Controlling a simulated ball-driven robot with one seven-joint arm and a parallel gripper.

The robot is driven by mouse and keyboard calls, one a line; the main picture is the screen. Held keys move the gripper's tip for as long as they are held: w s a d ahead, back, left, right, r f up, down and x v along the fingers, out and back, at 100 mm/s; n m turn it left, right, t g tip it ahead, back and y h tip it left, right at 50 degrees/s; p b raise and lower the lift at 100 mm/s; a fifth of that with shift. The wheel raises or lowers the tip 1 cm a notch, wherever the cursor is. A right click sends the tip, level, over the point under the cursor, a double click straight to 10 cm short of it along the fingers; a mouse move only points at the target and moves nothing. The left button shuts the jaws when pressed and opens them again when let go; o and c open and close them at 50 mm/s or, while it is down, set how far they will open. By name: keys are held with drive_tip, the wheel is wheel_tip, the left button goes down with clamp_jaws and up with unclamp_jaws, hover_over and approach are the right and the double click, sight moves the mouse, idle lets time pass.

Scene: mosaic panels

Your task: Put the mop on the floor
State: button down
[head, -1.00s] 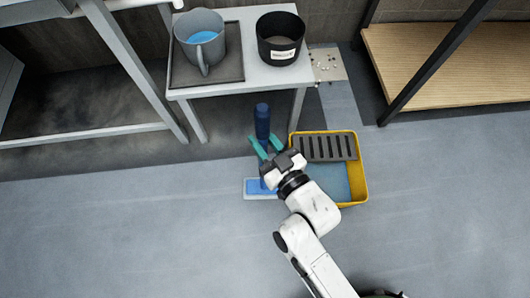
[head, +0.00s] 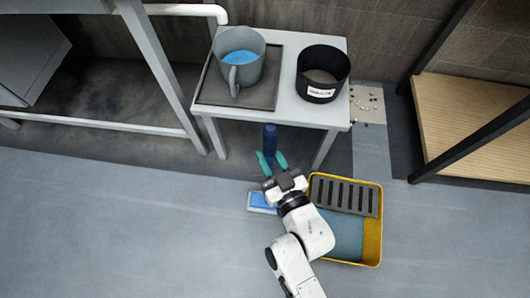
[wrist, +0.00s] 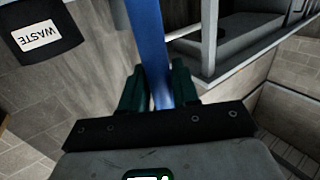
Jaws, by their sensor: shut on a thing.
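The mop has a blue upright handle (head: 270,140) and a flat blue-and-white head (head: 262,201), partly hidden by my gripper. My gripper (head: 271,161), with green fingers, is shut on the handle, in front of the table and left of the yellow tray. In the wrist view the blue handle (wrist: 150,50) runs up between the green fingers (wrist: 158,90). The head appears at or close above the grey floor (head: 120,220); I cannot tell if it touches.
A yellow tray (head: 371,240) with a dark slotted grate stands right of the mop. A small table (head: 290,105) behind carries a grey jug (head: 240,60) and a black waste bin (head: 322,75). Debris lies on a mat (head: 368,104). The floor at left is clear.

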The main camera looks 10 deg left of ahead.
drive_tip(key=w+a+f+b, duration=0.2)
drive_tip(key=w+f+b, duration=0.3)
drive_tip(key=f, duration=0.4)
drive_tip(key=shift+w+f, duration=0.25)
drive_tip(key=shift+w, duration=0.35)
drive_tip(key=shift+f, duration=0.2)
drive_tip(key=c, duration=0.8)
unclamp_jaws()
drive_tip(key=shift+c, duration=0.2)
drive_tip(key=shift+r, duration=0.1)
